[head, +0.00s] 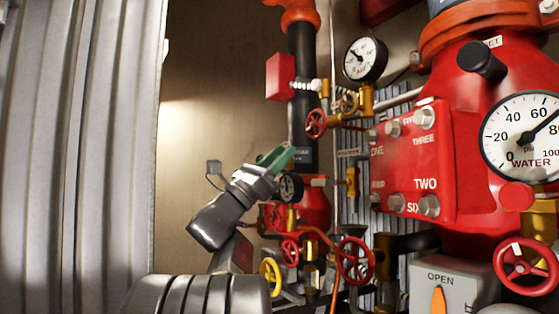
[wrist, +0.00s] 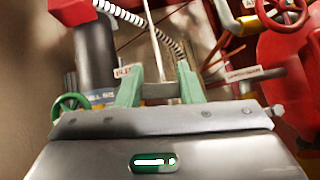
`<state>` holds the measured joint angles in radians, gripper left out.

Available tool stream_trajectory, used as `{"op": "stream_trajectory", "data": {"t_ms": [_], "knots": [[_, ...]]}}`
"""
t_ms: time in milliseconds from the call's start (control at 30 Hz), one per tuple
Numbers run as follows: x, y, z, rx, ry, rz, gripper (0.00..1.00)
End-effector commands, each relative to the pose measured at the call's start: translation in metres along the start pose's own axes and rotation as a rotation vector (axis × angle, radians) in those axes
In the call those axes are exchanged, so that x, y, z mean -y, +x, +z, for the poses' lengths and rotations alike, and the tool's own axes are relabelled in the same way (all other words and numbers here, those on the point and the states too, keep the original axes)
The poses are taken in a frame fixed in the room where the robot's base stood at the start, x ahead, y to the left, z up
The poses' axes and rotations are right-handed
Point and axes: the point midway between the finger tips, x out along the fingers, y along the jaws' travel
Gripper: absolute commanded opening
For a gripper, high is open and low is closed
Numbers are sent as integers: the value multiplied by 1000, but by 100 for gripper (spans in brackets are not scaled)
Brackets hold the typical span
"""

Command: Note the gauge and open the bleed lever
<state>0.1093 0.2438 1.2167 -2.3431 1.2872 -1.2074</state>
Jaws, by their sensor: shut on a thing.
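My gripper (head: 287,156) reaches up and right in the head view, its green fingers beside the black riser pipe. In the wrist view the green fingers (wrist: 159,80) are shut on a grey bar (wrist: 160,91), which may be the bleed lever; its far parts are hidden. A smaller white gauge (head: 364,59) stands at upper centre, needle towards upper left.
A red bolted plate (head: 413,165) and several handwheels, including a red one (head: 355,261) and a yellow one (head: 270,277), crowd the right. An orange pointer (head: 439,301) stands on a plate marked OPEN. A corrugated grey panel (head: 75,150) fills the left. Bare wall lies between.

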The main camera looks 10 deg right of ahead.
Motion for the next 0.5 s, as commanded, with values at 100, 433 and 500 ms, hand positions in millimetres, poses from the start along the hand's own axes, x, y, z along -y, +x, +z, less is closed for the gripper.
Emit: {"op": "stream_trajectory", "data": {"t_ms": [100, 433, 500], "knots": [[0, -5, -5, 0, 72, -71, 11], [-2, -11, -11, -1, 293, -293, 11], [-3, -12, -12, 0, 340, -340, 11]]}}
